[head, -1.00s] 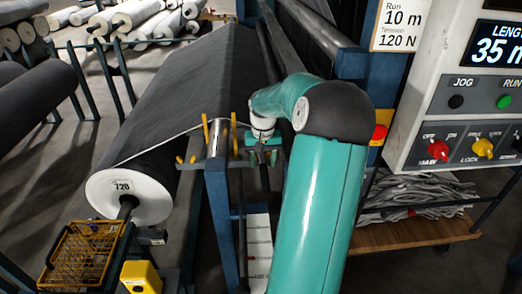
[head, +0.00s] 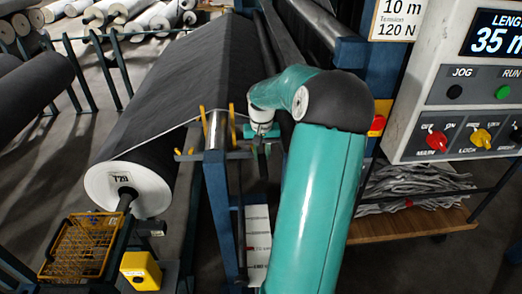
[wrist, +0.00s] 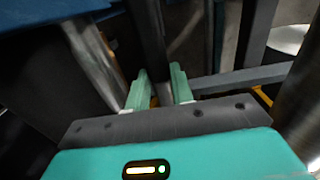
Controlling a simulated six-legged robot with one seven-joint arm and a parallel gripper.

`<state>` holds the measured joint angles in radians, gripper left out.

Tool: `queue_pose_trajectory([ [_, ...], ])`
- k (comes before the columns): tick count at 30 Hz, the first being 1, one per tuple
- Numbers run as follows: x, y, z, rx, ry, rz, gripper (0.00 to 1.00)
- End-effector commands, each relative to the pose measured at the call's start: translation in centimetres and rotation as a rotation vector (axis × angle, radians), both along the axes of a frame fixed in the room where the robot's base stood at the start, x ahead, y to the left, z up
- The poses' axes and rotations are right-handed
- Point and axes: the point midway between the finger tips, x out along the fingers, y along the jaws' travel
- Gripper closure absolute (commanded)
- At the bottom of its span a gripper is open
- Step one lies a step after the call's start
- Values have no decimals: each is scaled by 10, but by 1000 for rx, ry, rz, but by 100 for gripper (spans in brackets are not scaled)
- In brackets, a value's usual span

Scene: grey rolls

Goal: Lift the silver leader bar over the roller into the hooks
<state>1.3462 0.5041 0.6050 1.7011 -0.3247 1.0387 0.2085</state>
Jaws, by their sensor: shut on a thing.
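My gripper (head: 262,138) hangs at the end of my teal arm, just right of the shiny silver roller (head: 217,130) in the head view. Yellow hooks (head: 231,118) stand beside the roller end. In the wrist view my gripper's two green fingers (wrist: 160,88) are closed around a narrow dark grey bar, seemingly the leader bar (wrist: 150,45), which runs away between them. Its far end is not visible, and in the head view my arm and gripper hide it. Yellow bits show near the fingers in the wrist view.
A dark fabric roll marked 720 (head: 128,188) feeds a sheet (head: 190,75) up at the left. A blue frame post (head: 218,200) stands below the roller. A control panel (head: 460,85) is at the right. A yellow wire basket (head: 78,248) sits at lower left.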

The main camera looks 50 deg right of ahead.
Motion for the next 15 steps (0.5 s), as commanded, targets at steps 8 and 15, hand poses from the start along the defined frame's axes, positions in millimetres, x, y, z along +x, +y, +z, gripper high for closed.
queue_pose_trajectory([
  [8,0,1,32,-6,-3,1,100],
  [15,-17,21,62,-6,-2,-1,100],
])
